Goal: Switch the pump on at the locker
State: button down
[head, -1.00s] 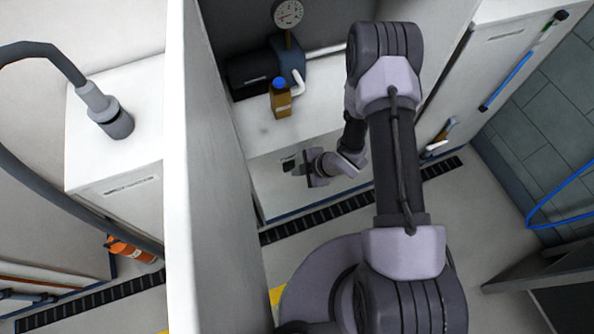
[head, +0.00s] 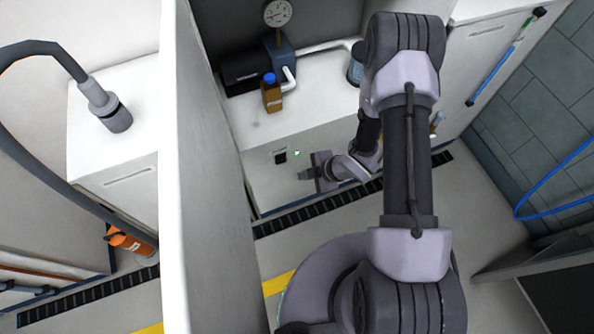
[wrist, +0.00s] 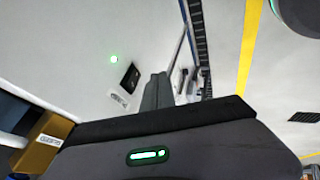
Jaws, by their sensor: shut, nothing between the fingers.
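The white locker (head: 262,182) stands behind the partition's right side, with the dark blue and black pump (head: 258,70) on top. Its front face has a black switch (head: 280,157) and a small lit green light (head: 297,153) beside it. In the wrist view the switch (wrist: 130,77), a printed label (wrist: 119,98) and the green light (wrist: 114,59) show to the left of my fingers. The rocker's position is too small to tell. My gripper (head: 303,175) is shut and empty, apart from the switch, to its lower right. It also shows in the wrist view (wrist: 157,92).
A brown bottle with a blue cap (head: 271,97) and a pressure gauge (head: 277,13) are at the pump. A tall grey partition (head: 215,200) stands close left of my arm. A black floor grate (head: 310,208) runs along the locker's foot. Open floor lies to the right.

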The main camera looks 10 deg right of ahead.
jog(key=v, duration=0.2)
jog(key=p+v, duration=0.1)
jog(key=v, duration=0.1)
jog(key=shift+s+f, duration=0.15)
jog(key=shift+s, duration=0.2)
jog(key=shift+d, duration=0.1)
jog(key=w+d+r+m+t+h, duration=0.1)
jog(key=w+d+r+m+h, duration=0.1)
jog(key=w+d+r+m, duration=0.3)
jog(key=w+d+r+t+h, duration=0.1)
jog(key=w+d+r+h, duration=0.1)
jog(key=r, duration=0.5)
notch_tip(320, 180, up, 15)
jog(key=s+d+m+h, duration=0.3)
jog(key=m, duration=0.4)
jog(key=s+a+r+m+y, duration=0.1)
jog(key=s+a+r+m, duration=0.3)
jog(key=s, duration=0.5)
jog(key=s+a+r+m+y, duration=0.2)
jog(key=s+a+r+m, duration=0.3)
jog(key=s+r+m, duration=0.3)
notch_tip(320, 180, up, 3)
jog(key=shift+s+a+f, duration=0.1)
jog(key=shift+s+a, duration=0.15)
jog(key=shift+s, duration=0.35)
